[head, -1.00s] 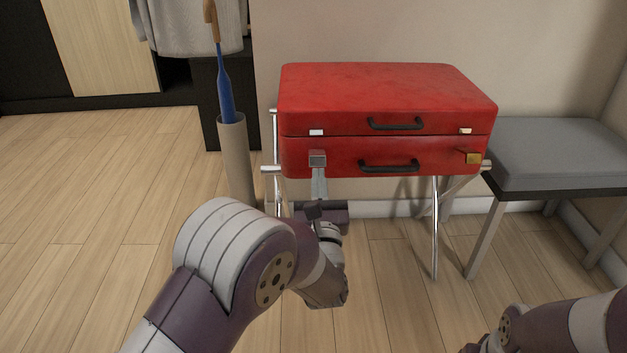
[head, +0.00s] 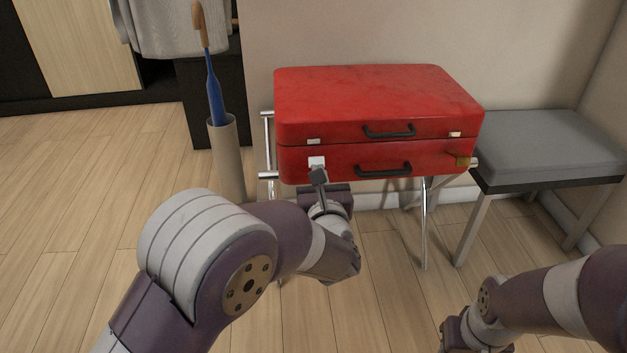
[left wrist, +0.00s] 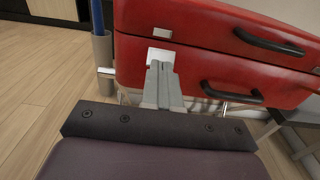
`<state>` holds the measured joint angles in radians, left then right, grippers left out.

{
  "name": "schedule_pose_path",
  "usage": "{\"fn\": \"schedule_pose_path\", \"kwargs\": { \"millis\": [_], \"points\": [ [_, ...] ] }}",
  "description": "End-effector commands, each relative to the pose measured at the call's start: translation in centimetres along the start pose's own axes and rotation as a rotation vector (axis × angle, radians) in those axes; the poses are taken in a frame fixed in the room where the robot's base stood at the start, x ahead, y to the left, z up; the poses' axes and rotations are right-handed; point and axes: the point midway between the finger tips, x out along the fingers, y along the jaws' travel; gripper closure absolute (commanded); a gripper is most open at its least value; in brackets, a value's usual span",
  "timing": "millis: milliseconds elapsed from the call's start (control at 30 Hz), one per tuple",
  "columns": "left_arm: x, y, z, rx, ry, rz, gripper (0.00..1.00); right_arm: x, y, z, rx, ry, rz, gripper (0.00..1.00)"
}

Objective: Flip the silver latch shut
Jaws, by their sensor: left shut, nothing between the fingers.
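A red suitcase (head: 372,98) lies closed on a metal rack, its front facing me. The silver latch (head: 316,162) is on the left of its lower half, below a small silver plate (head: 314,141) on the lid. My left gripper (head: 318,177) is shut and empty, just below and in front of the latch. In the left wrist view, the shut fingertips (left wrist: 161,68) overlap the lower part of the bright silver latch (left wrist: 159,57). I cannot tell whether they touch it. My right arm shows at the lower right; its fingers are out of view.
A grey bench (head: 548,148) stands at right, and an umbrella holder (head: 227,160) at left. The wooden floor in front is clear.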

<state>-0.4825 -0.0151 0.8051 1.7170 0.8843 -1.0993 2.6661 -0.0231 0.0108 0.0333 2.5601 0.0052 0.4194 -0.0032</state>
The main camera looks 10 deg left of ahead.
Motion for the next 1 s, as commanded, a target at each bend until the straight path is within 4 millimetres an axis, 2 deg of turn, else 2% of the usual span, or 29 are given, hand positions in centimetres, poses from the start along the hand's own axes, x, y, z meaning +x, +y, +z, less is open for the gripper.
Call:
{"fn": "schedule_pose_path", "kwargs": {
  "millis": [33,400,533,1000],
  "points": [
    [0.1,0.0,1.6,-0.003,0.037,0.001,1.00,-1.8,0.0,-0.2,0.000,0.000,0.000,0.62],
    [1.2,0.0,3.8,-0.002,0.343,0.001,1.00,-7.6,0.0,-0.9,0.000,0.000,0.000,0.62],
    [1.7,0.0,4.2,-0.003,0.431,0.001,1.00,-8.6,0.0,-1.0,0.000,0.000,0.000,0.62],
    [3.1,0.0,5.0,0.001,0.424,0.000,1.00,-9.4,0.0,-1.1,0.000,0.000,0.000,0.62]
  ]
}}
